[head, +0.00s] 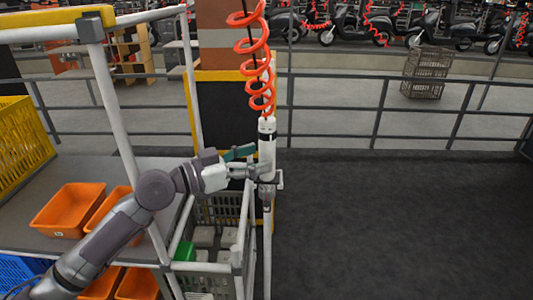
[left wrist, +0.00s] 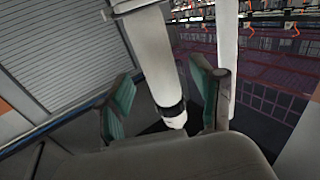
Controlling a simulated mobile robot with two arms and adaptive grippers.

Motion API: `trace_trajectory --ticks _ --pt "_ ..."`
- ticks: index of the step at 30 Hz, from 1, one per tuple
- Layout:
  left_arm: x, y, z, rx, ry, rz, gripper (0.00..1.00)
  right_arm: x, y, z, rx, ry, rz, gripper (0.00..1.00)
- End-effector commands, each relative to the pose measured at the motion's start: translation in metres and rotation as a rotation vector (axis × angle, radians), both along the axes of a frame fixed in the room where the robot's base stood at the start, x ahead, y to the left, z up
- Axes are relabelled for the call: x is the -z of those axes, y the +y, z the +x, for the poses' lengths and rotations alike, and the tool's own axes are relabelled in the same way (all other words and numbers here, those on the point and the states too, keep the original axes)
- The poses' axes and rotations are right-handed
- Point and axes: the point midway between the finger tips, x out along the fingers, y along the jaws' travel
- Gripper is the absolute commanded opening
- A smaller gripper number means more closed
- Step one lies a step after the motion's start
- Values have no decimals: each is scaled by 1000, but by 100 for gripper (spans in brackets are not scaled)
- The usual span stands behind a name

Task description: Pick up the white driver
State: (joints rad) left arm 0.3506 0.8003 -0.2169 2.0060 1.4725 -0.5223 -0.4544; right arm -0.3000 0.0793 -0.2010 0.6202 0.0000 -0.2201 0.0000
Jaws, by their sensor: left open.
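The white driver (head: 267,137) hangs upright below a red coiled hose, in front of a dark panel in the head view. It has a black band near its upper end. My left gripper (head: 254,161) is at the driver's lower part. In the left wrist view the white driver (left wrist: 150,55) stands between the two green-padded fingers of the left gripper (left wrist: 163,97), which are apart. A gap shows beside it, and I cannot tell whether either finger touches it. My right gripper is in neither view.
A white holder post (head: 267,240) stands below the driver. Orange bins (head: 66,209) sit on the shelf at left, beside a yellow crate (head: 20,142). Dark floor at right is clear up to the railing.

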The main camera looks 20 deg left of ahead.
Motion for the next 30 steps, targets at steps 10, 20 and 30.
trace_trajectory --ticks 10,20,30 --pt "-3 -22 23 0 1 -1 67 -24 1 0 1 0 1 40" --pt "-2 -22 22 0 0 0 39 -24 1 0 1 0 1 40" --pt "-2 -21 22 0 0 0 0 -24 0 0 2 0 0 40"
